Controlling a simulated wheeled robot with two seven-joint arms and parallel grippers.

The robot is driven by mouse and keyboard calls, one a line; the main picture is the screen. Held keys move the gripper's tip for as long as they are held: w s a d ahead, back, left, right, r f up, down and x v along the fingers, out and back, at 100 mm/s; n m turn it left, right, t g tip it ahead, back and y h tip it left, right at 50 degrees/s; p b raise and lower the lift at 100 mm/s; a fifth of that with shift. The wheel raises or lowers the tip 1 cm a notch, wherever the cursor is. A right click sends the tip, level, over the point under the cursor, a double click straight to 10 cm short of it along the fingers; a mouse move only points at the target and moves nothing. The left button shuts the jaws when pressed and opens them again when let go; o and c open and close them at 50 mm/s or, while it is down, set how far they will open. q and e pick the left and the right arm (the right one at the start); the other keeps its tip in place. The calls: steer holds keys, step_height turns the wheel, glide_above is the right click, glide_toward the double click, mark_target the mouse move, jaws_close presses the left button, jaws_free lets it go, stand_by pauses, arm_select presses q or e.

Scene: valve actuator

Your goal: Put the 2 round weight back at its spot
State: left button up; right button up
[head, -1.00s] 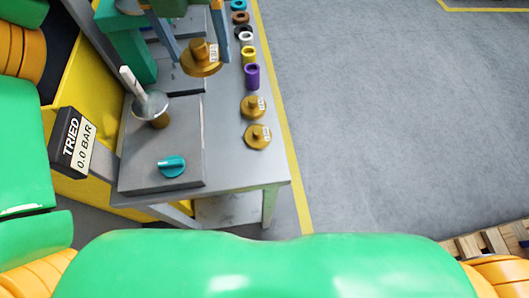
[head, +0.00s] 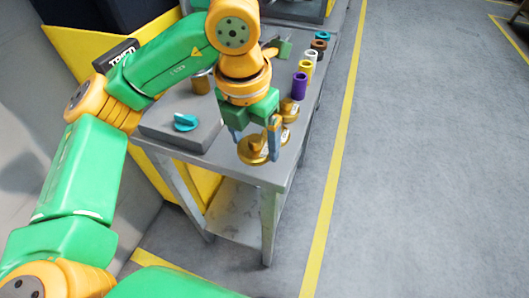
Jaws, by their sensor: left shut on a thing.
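My left gripper (head: 254,144) is over the near right part of the grey table. It is shut on a round brass weight (head: 252,154), which shows between and below the fingers. I cannot tell whether this weight touches the table top or hangs just above it. Two more brass weights stand behind it along the right edge: one (head: 289,108) farther back, and one (head: 285,133) partly hidden by the right finger. The labels are too small to read here. My right gripper is not in view.
Purple (head: 299,86), yellow (head: 306,68) and other coloured rings line the table's right edge (head: 300,150). A grey block with a teal knob (head: 186,122) is left of the gripper. Clear floor with a yellow line (head: 335,180) lies to the right.

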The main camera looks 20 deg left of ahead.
mark_target(259, 136)
arm_select(q)
steer(key=f, duration=0.2)
steer(key=w+f+p, duration=0.1)
steer(key=f, duration=0.1)
steer(key=w+f, duration=0.1)
steer(key=f, duration=0.1)
steer(key=shift+w+d+p, duration=0.15)
steer(key=shift+d+p, duration=0.15)
steer(key=shift+d, duration=0.1)
steer(key=shift+f, duration=0.1)
steer(key=shift+d+f+b, duration=0.1)
steer(key=shift+f+b, duration=0.1)
steer(key=shift+b, duration=0.15)
steer(key=o, duration=1.4)
steer(key=shift+r+p, duration=0.5)
steer(key=r, duration=0.1)
steer(key=r+b, duration=0.1)
steer(key=r, duration=0.3)
steer(key=shift+s+r, duration=0.15)
steer(key=shift+s, duration=0.15)
steer(key=r, duration=0.4)
steer(key=s+r, duration=0.1)
steer(key=r, duration=0.1)
steer(key=shift+r, duration=0.1)
steer(key=shift+a, duration=0.2)
